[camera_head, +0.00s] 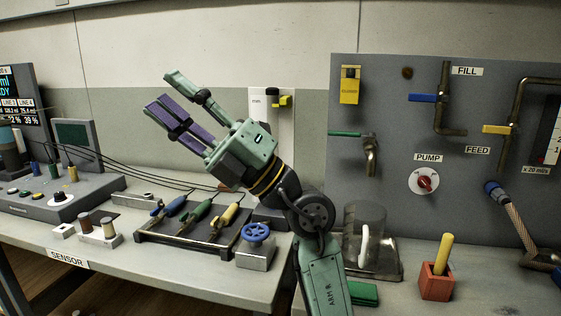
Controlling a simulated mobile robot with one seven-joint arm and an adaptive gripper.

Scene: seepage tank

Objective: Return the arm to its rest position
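My gripper (168,90) is raised in the air above the left bench, in front of the wall. It points up and to the left. Its fingers are spread apart, with a teal finger above and a finger with purple surfaces below. I see nothing between them. My teal arm rises from the bottom of the picture, bends at a dark round joint and leans left to the gripper. The gripper touches nothing that I can see. No marker for a rest position shows.
Below the gripper, a dark tray (188,247) holds several coloured-handle tools. A blue-wheeled valve (256,240) stands beside my arm. A glass vessel (362,222), a red block (437,285) and a grey pump panel (400,100) are on the right. A control console (60,205) with cables is left.

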